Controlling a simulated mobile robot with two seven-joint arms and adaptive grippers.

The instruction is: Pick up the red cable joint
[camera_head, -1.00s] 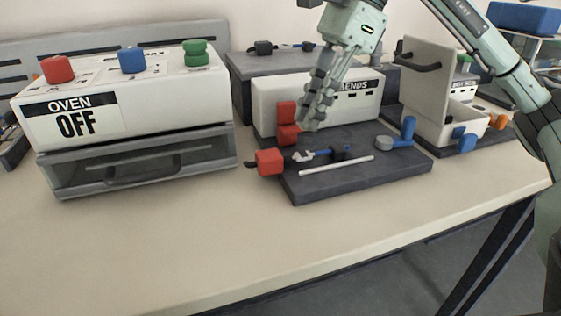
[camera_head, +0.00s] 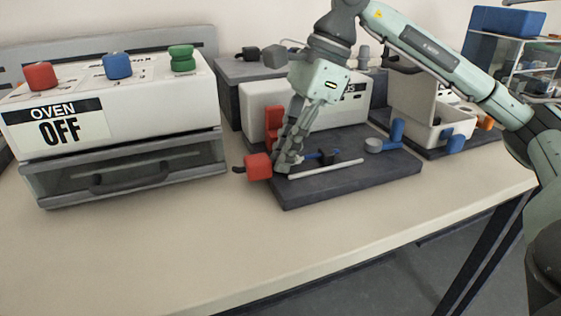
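A red block (camera_head: 258,167) with a short black stub on its left side sits at the left front edge of a dark grey base plate (camera_head: 345,188). It looks like the red cable joint. My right gripper (camera_head: 284,166) points down just right of it, over the plate. The fingers hide part of the blue and black piece (camera_head: 325,157) beside it. I cannot tell whether they touch the red block or how far apart they are. Another red part (camera_head: 273,120) stands behind, against the white box (camera_head: 256,108). My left gripper is out of view.
An oven (camera_head: 110,118) reading OFF, with red, blue and green knobs, stands at the left. A pale rod (camera_head: 328,169) and a blue-handled part (camera_head: 388,138) lie on the plate. The front of the table (camera_head: 160,245) is clear.

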